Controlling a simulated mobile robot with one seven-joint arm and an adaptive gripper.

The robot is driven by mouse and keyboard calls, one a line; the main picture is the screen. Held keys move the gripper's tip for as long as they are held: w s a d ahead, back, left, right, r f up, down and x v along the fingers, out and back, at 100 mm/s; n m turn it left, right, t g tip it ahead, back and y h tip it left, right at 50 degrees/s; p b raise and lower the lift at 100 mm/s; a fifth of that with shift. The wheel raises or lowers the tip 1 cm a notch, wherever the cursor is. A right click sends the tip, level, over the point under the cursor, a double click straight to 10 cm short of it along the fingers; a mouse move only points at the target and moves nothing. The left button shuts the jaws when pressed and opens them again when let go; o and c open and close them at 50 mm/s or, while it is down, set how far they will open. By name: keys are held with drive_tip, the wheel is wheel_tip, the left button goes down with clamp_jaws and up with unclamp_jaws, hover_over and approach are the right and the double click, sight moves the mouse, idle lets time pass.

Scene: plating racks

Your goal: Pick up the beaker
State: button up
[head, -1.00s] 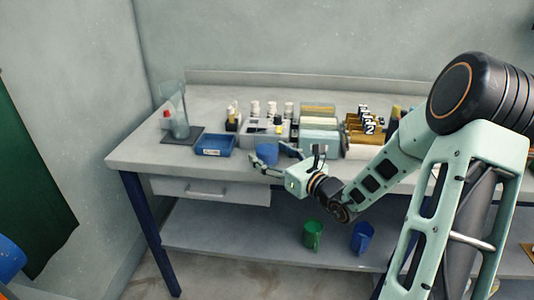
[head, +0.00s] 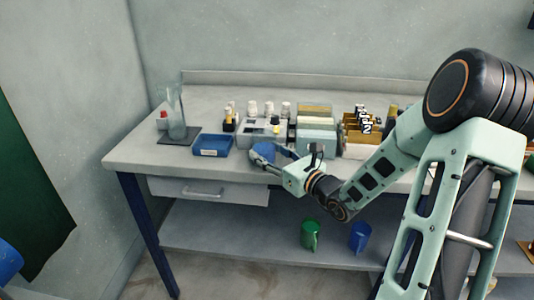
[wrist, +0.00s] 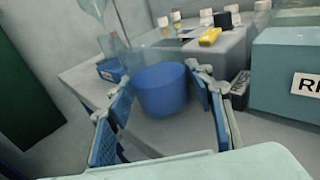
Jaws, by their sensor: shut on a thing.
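The beaker (wrist: 162,92) shows blue between my two fingers in the wrist view, with what looks like a clear wall above the blue. It stands upright near the front edge of the bench. In the head view the blue of the beaker (head: 264,149) shows partly behind the fingers. My gripper (head: 267,157) reaches in from the right and is shut on the beaker, one finger on each side. In the wrist view the fingers of my gripper (wrist: 155,68) flank it. I cannot tell whether its base touches the bench.
A blue tray (head: 212,145) sits just left of the beaker, with a tall glass vessel (head: 175,112) beyond it. A grey rack (head: 262,130) with bottles and a pale green box (head: 318,138) stand close behind and right. Mugs stand on the lower shelf (head: 220,228).

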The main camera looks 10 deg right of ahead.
drive_tip(key=shift+r, duration=0.55)
drive_tip(key=s+d+r+p, duration=0.4)
drive_tip(key=s+d+r, duration=0.3)
drive_tip(key=d+r, duration=0.4)
drive_tip(key=shift+s+d+r, duration=0.25)
drive_tip(key=shift+s+d, duration=0.05)
drive_tip(key=shift+d, duration=0.1)
